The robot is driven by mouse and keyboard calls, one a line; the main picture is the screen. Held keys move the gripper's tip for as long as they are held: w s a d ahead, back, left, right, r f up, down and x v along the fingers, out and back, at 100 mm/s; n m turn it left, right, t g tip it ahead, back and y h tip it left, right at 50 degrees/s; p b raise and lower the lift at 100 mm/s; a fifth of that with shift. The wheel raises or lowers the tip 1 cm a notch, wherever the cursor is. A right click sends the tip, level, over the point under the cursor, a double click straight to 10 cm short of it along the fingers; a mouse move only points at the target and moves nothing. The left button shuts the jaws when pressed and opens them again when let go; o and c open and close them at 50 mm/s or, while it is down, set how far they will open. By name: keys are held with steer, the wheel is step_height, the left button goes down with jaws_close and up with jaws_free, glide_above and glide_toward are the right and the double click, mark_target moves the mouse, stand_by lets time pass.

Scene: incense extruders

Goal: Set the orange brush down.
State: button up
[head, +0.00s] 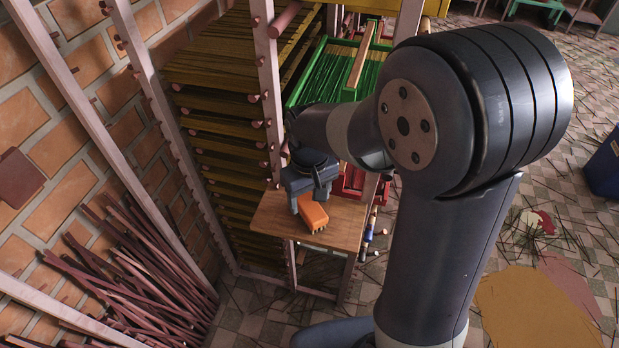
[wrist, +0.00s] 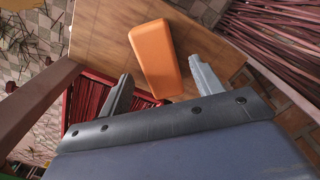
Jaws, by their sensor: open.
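The orange brush (head: 313,214) rests on a small wooden table (head: 275,232), near the table's middle. It also shows in the wrist view (wrist: 156,58), lying on the wooden top. My gripper (head: 304,199) is right at the brush, over the table. In the wrist view its two fingers (wrist: 158,88) stand apart, one on each side of the near end of the brush.
A tall rack of trays (head: 215,130) stands behind the table. A green tray (head: 325,75) of sticks is at the back. Reddish sticks (head: 130,265) lean against the brick wall at left. A blue bin (head: 605,165) stands at far right. Scraps litter the tiled floor.

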mark_target(310, 205)
step_height(310, 205, up, 9)
stand_by(0.5)
step_height(310, 205, down, 12)
steer(key=shift+r, duration=2.4)
